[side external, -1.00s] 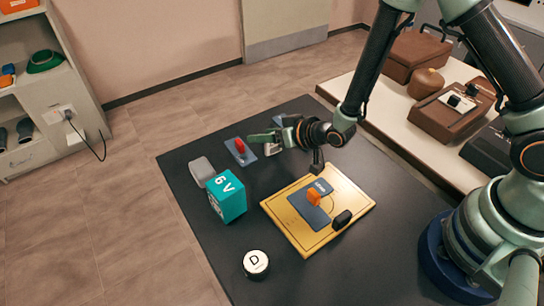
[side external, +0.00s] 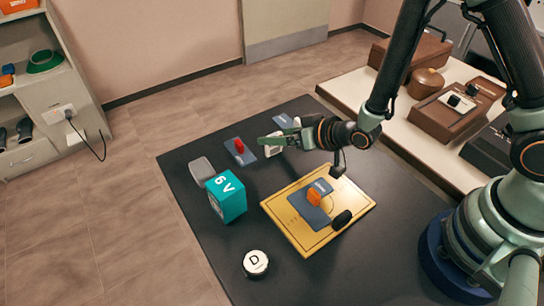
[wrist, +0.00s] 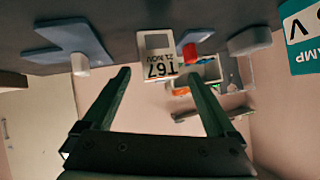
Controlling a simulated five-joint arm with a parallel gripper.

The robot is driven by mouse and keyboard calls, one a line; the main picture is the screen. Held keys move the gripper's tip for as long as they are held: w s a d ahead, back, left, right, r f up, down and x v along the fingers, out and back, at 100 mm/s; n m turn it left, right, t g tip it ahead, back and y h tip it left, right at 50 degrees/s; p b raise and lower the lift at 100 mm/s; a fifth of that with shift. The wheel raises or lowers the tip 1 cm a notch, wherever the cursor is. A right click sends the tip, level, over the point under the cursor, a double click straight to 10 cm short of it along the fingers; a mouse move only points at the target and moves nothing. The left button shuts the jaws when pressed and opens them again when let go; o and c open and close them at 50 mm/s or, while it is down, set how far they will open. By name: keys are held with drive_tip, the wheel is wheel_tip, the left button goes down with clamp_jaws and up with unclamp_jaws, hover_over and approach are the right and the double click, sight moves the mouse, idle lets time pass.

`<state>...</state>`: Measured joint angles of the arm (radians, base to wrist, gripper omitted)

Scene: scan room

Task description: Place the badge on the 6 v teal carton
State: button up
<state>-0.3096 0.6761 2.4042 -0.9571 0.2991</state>
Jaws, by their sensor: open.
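A small white upright card printed "167" and "21 NOV" (wrist: 158,60), which looks like the badge, stands ahead of and between my fingertips in the wrist view. My gripper (side external: 272,133) is open and level, pointing left at the back of the table. I see both fingers spread in the wrist view (wrist: 158,75), with nothing clearly held.
A yellow board (side external: 290,232) carries a blue plate with an orange knob and a black piece. A blue plate with a red knob (side external: 240,150) and a grey block (side external: 201,169) are at the back left.

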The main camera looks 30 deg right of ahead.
drive_tip(key=shift+v, duration=0.85)
drive_tip(key=shift+d+r, duration=0.15)
drive_tip(key=shift+r, duration=0.05)
drive_tip(key=s+d+r+g+h, duration=0.1)
drive_tip(key=s+d+r+g, duration=0.1)
drive_tip(key=d+r, duration=0.3)
drive_tip(key=s+d+r+g+h, duration=0.1)
drive_tip(key=s+d+r, duration=0.3)
drive_tip(key=r, duration=0.8)
drive_tip(key=shift+d+g+h, duration=0.4)
drive_tip(key=shift+d+h, duration=0.1)
drive_tip(key=shift+d, duration=0.4)
drive_tip(key=shift+g+h, duration=0.3)
drive_tip(key=shift+g, duration=0.5)
drive_tip(key=s+r, duration=0.1)
drive_tip(key=s, duration=0.1)
drive_tip(key=s+d+r, duration=0.1)
drive_tip(key=s, duration=0.1)
drive_tip(key=s+d+r, duration=0.1)
drive_tip(key=s, duration=0.1)
drive_tip(key=shift+s, duration=0.3)
drive_tip(key=shift+c, duration=1.2)
drive_tip(key=shift+w+f, duration=0.1)
